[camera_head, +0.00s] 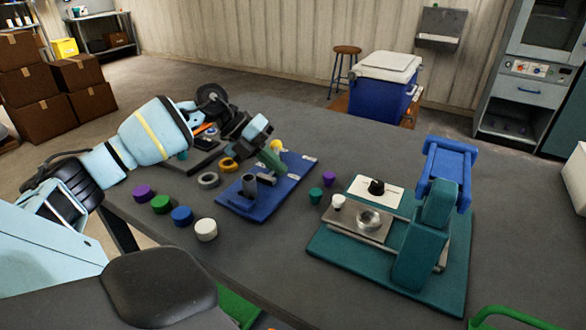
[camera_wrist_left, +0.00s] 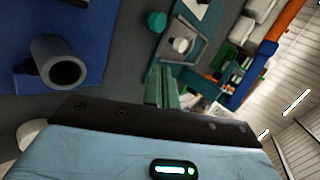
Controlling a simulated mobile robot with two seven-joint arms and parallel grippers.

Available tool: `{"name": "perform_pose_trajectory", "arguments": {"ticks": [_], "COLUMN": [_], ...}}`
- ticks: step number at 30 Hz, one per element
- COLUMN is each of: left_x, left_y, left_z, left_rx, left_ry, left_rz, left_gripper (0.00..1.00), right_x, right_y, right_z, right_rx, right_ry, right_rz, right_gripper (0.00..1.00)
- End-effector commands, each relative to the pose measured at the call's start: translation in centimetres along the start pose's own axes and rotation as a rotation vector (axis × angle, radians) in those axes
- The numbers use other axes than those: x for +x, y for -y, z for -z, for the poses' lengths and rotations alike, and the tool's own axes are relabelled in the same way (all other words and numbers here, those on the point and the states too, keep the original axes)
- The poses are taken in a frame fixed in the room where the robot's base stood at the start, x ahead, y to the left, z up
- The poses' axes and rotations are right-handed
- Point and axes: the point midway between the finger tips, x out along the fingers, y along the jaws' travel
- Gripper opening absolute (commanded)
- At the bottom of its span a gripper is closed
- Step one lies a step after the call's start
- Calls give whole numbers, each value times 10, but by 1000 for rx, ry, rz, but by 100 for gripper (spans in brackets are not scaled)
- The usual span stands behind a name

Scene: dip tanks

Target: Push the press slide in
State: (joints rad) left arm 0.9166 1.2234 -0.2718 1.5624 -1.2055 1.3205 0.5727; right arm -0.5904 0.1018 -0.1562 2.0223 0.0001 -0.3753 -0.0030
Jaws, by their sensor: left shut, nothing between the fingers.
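The press (camera_head: 435,240) stands on a teal base plate on the right of the table, with a blue handle (camera_head: 447,165) on top. Its grey metal slide (camera_head: 355,230) sticks out to the left of the teal column, carrying a round metal cup (camera_head: 369,218) and a white knob (camera_head: 338,201) at its outer end. The slide also shows in the left wrist view (camera_wrist_left: 207,32). My left gripper (camera_head: 271,160) is shut and empty, above the blue fixture and left of the slide, apart from it. Its green fingers (camera_wrist_left: 162,88) show in the wrist view. My right gripper is out of view.
A blue fixture plate (camera_head: 285,192) with a grey upright tube (camera_head: 249,187) lies under my left gripper. Teal (camera_head: 315,195) and purple (camera_head: 329,178) pieces stand between it and the press. A white panel with a black knob (camera_head: 376,187) lies behind the slide. Several coloured discs line the left.

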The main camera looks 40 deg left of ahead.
Motion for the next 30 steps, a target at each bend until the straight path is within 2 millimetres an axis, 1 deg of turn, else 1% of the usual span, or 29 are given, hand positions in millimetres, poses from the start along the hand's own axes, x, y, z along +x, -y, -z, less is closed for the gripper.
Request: {"name": "perform_pose_trajectory", "arguments": {"ticks": [9,14,15,18,21,25,30], "left_x": [58,87,91,100,108,114,116], "left_y": [2,2,7,18,24,27,28], "left_z": [1,1,1,0,0,0,0], "left_rx": [2,1,3,5,3,2,0], "left_ry": [-3,-3,-2,0,0,0,-1], "left_rz": [4,3,7,6,5,2,1], "left_gripper": [0,0,0,0,0,0,0], "right_x": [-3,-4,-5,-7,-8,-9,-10], "right_y": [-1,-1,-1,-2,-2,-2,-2], "right_z": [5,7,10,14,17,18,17], "right_rx": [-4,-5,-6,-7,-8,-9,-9], "right_ry": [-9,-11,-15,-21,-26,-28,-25], "right_rz": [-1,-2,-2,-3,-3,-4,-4], "right_gripper": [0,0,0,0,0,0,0]}}
